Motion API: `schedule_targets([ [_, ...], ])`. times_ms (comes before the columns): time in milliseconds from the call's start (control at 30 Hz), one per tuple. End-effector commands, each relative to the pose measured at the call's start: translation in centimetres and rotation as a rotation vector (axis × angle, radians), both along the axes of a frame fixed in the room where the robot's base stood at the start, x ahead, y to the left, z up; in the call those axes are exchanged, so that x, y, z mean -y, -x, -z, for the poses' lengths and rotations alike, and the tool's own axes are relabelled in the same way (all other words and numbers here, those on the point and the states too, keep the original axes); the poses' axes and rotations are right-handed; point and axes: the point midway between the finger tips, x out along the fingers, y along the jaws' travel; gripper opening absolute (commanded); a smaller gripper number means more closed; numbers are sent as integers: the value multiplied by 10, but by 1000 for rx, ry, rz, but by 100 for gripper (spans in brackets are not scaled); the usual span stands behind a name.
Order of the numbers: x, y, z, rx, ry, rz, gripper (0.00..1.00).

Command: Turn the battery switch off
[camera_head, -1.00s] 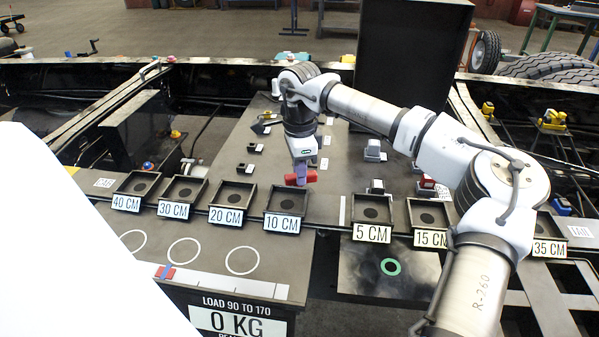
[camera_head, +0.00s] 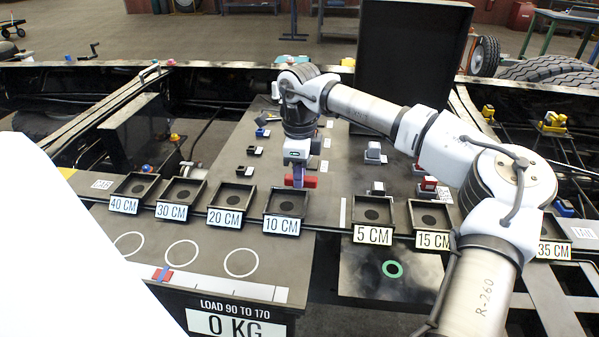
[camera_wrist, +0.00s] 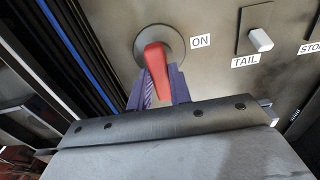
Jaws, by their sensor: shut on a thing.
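The battery switch has a red handle (camera_wrist: 157,75) on a round grey plate (camera_wrist: 172,42) in the wrist view. An "ON" label (camera_wrist: 200,41) is to the right of the plate. The handle leans down the picture, a little to the right, not towards the label. My gripper (camera_wrist: 160,88) has its purple fingers on both sides of the handle and is shut on it. In the head view my gripper (camera_head: 298,178) points down behind the "10 CM" tray, and red handle parts (camera_head: 310,182) show around the fingers, partly hidden by them.
A "TAIL" toggle switch (camera_wrist: 260,40) is to the right in the wrist view. In the head view the "10 CM" tray (camera_head: 283,226) stands just in front of my gripper. Other labelled trays line the panel's front, and a tall black box (camera_head: 412,50) stands behind.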

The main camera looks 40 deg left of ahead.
Motion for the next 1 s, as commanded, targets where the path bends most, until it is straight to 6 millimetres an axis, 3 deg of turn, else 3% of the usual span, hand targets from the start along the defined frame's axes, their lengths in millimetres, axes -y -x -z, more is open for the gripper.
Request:
schedule_targets([
  [167, 0, -1, -1, 3, -2, 4, 0],
  [200, 0, -1, -1, 3, -2, 4, 23],
  [367, 0, -1, -1, 2, -1, 2, 42],
  [733, 0, -1, -7, 3, -2, 1, 42],
  [867, 0, -1, -26, 3, -2, 0, 42],
  [1000, 0, -1, -58, 4, -3, 3, 42],
])
